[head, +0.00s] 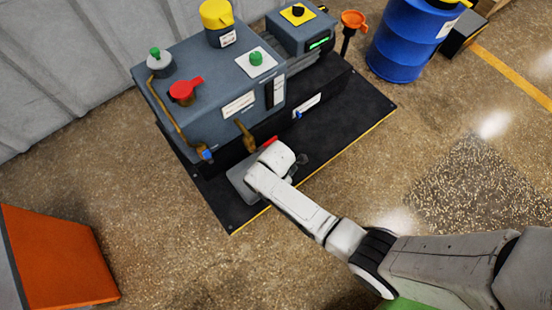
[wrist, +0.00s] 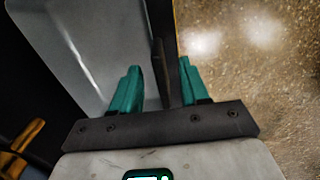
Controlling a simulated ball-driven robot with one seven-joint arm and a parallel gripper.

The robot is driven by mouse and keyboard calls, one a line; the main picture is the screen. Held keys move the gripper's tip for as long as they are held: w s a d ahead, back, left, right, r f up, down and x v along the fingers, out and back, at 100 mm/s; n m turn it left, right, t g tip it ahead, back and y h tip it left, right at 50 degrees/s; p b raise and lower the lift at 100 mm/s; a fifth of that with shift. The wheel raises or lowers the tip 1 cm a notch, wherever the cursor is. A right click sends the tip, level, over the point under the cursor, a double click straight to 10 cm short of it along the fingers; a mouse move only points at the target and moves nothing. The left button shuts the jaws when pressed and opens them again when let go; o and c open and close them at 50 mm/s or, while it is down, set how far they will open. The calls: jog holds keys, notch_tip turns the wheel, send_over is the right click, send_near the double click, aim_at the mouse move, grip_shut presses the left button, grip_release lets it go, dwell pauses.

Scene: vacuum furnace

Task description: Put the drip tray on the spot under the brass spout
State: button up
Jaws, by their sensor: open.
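The grey drip tray (head: 241,183) is on the black base plate in the head view, close to the machine and partly hidden by my arm. The brass spout (head: 245,136) is on the machine's front, just above and beside the tray. A brass part (wrist: 26,136) shows at lower left in the wrist view. The spot under the spout cannot be made out.
The grey machine (head: 210,80) stands on the black base plate (head: 350,115) with a yellow edge. An orange box (head: 60,258) is at lower left. The floor in front is clear.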

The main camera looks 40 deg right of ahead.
jog(key=shift+r, duration=0.1)
notch_tip(320, 180, up, 11)
jog(key=p, duration=0.6)
jog(key=shift+f, duration=0.2)
jog(key=shift+s, duration=0.1)
